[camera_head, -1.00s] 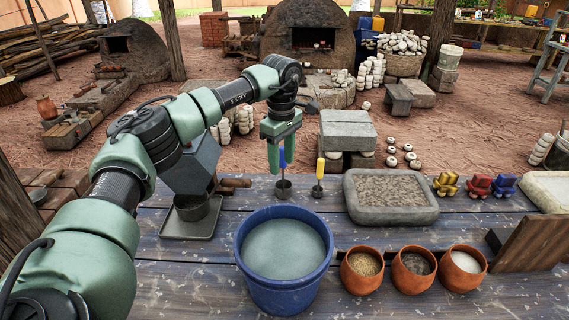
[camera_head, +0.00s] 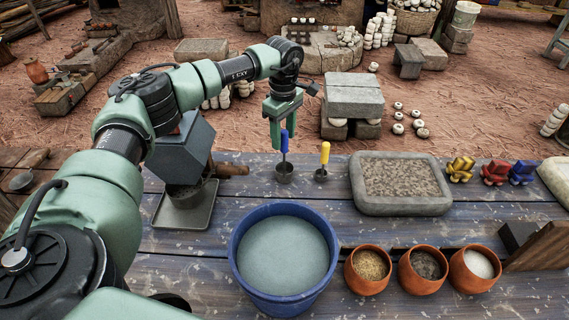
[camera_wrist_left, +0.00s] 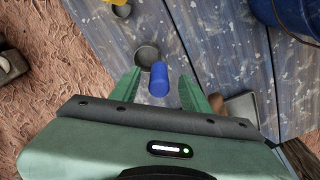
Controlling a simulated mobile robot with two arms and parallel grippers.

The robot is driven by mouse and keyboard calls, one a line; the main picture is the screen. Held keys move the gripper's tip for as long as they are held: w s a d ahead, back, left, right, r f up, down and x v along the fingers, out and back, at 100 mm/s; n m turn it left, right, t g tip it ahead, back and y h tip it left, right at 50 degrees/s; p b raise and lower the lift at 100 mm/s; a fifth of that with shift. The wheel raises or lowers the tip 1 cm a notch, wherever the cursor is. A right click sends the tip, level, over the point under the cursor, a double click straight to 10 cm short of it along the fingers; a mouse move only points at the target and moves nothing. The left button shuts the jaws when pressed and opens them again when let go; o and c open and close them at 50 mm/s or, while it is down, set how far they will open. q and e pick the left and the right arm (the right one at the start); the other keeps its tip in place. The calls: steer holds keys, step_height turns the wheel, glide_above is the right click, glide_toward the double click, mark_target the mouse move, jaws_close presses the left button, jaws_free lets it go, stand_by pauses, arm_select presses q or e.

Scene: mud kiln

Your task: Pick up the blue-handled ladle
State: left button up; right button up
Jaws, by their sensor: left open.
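The blue-handled ladle (camera_head: 284,143) stands upright on the table with its small grey cup (camera_head: 284,172) at the bottom. My left gripper (camera_head: 283,137) points down, with its fingers open on either side of the blue handle. In the left wrist view, the blue handle (camera_wrist_left: 158,79) shows end-on between the two green fingertips (camera_wrist_left: 158,90), with the cup just beyond. I cannot tell whether a finger touches the handle. A yellow-handled ladle (camera_head: 324,154) stands just to the right. My right gripper is not in view.
A blue bucket of greyish liquid (camera_head: 236,262) stands in front of the ladles. A grey stone tray (camera_head: 400,207) lies to the right, with several clay bowls (camera_head: 368,279) nearer. A dark machine over a tray (camera_head: 183,219) stands to the left.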

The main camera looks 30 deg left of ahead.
arm_select(q)
step_height(320, 180, down, 2)
steer(key=shift+w+a+f, duration=0.1)
jaws_close()
stand_by(1.5)
